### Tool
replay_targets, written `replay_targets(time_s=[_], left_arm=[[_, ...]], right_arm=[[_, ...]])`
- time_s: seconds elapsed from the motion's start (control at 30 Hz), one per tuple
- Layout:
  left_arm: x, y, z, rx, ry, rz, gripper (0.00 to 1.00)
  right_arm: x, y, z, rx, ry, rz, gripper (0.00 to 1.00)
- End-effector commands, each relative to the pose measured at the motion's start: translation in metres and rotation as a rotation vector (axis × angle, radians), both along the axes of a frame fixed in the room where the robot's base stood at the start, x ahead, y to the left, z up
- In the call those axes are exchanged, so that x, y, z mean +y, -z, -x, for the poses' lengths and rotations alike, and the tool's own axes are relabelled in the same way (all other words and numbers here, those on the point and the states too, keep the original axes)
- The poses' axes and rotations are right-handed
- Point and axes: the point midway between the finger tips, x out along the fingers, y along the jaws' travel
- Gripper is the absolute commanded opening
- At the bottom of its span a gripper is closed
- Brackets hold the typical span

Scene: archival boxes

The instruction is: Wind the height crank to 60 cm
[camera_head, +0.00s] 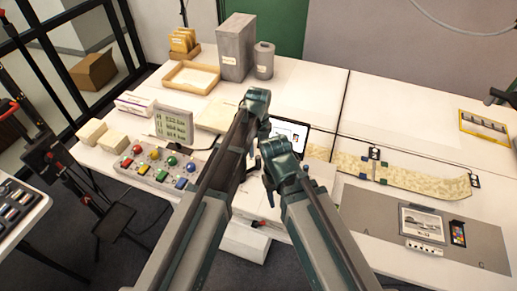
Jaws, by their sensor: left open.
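My left arm comes up from the bottom and bends at a joint over the table. My left gripper (253,166) is small and dark, partly hidden between the two arms, and open. I see nothing held in it. My right arm ends in a joint just to the right of it, and I cannot make out the right gripper's fingers. I cannot make out a height crank or a centimetre scale for certain. A dark stand with red parts (46,157) is at the far left, well away from both arms.
The white table (300,88) carries a button panel (157,164), a wooden tray (191,77), a grey box (236,46), a grey canister (264,60) and a patterned strip (400,176). A grey mat (385,217) lies at the right. The table's back middle is clear.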

Motion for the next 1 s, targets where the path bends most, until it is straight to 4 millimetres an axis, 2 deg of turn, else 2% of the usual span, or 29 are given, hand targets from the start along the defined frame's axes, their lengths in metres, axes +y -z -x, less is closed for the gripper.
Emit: replay_targets(time_s=[0.03, 0.3, 0.5, 1.0], left_arm=[[0.000, -0.016, 0.000, 0.000, 0.000, 0.000, 0.58], [0.000, -0.057, 0.000, 0.000, 0.000, 0.000, 0.58], [-0.001, -0.079, 0.000, 0.000, 0.001, 0.001, 0.58], [-0.001, -0.083, 0.000, 0.000, 0.000, 0.001, 0.58]], right_arm=[[0.000, -0.016, 0.000, 0.000, 0.000, 0.000, 0.50], [0.000, -0.057, 0.000, 0.000, -0.001, 0.000, 0.50], [0.000, -0.079, 0.000, 0.000, -0.001, 0.000, 0.50], [0.000, -0.083, 0.000, 0.000, -0.002, 0.000, 0.50]])
